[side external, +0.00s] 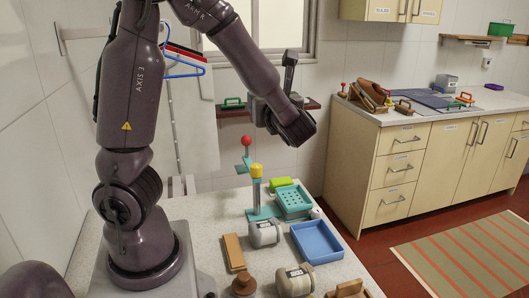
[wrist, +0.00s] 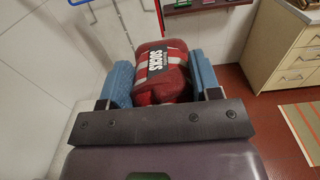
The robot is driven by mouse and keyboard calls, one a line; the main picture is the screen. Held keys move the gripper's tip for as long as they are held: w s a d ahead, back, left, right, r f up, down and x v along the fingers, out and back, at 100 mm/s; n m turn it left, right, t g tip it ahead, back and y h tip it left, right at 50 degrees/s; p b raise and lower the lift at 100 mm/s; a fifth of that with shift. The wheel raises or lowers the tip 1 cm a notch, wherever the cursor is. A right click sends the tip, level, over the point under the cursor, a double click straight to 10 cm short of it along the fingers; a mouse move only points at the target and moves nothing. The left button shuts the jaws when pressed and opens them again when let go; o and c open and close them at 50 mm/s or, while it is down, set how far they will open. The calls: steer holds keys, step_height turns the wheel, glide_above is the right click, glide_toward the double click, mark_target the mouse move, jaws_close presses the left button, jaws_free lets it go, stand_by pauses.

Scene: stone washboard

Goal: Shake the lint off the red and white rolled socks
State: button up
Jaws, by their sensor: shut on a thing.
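The red and white rolled socks (wrist: 175,90) show in the wrist view, with a black label reading SOCKS. My gripper (wrist: 161,72) is shut on them, with one blue finger pad on each side. The roll is held up in the air, with wall and floor behind it. In the side external view my wrist is raised above the far part of the worktop, and I cannot make out the socks there. No lint can be made out on the visible side of the roll.
The worktop (side external: 205,232) bears a blue tray (side external: 317,243), a turquoise perforated dish (side external: 293,200), two pale labelled rolls (side external: 264,233) (side external: 295,281), a brown block (side external: 234,252) and a stand with a red ball (side external: 246,141). A wall shelf (side external: 235,112) is behind my wrist.

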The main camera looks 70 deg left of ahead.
step_height(320, 180, down, 11)
stand_by(2.9)
stand_by(0.4)
